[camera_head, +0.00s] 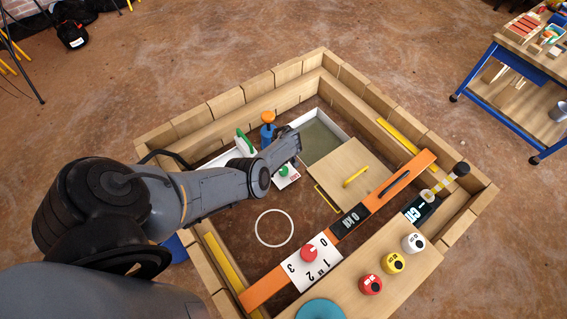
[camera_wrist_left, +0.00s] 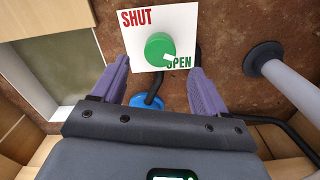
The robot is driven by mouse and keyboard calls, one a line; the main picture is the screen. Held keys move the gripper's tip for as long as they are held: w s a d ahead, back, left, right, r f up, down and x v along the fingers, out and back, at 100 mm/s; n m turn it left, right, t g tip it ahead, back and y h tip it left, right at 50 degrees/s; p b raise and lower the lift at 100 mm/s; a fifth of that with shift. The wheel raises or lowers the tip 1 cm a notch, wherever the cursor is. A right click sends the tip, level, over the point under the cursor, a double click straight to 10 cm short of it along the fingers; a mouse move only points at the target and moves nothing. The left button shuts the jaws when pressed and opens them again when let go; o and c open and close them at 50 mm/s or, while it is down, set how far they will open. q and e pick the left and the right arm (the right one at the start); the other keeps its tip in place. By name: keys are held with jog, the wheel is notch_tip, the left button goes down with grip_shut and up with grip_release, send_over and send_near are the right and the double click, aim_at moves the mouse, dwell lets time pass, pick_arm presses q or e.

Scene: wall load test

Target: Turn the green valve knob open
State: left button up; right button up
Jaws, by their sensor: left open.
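The green valve knob (camera_wrist_left: 159,48) sits on a white panel (camera_wrist_left: 184,22) with red SHUT at its upper left and green OPEN at its lower right. The knob's white mark points down and right, at the start of OPEN. My left gripper (camera_wrist_left: 159,70) is open and empty, its purple fingers apart on either side below the knob; neither visibly touches it. In the head view my left gripper (camera_head: 287,150) is over the panel (camera_head: 287,180) and hides part of it. My right gripper is in neither view.
A wooden frame (camera_head: 228,103) walls in the pit. An orange beam (camera_head: 386,194) with a red knob (camera_head: 309,253) crosses it. Red, yellow and white weights (camera_head: 393,263) stand on the near board. An orange-topped blue post (camera_head: 268,129) stands beside my gripper.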

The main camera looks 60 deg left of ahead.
aim_at(283, 169)
pick_arm(q)
notch_tip(283, 169, up, 4)
jog(key=shift+r+p, duration=0.25)
jog(key=shift+p, duration=0.9)
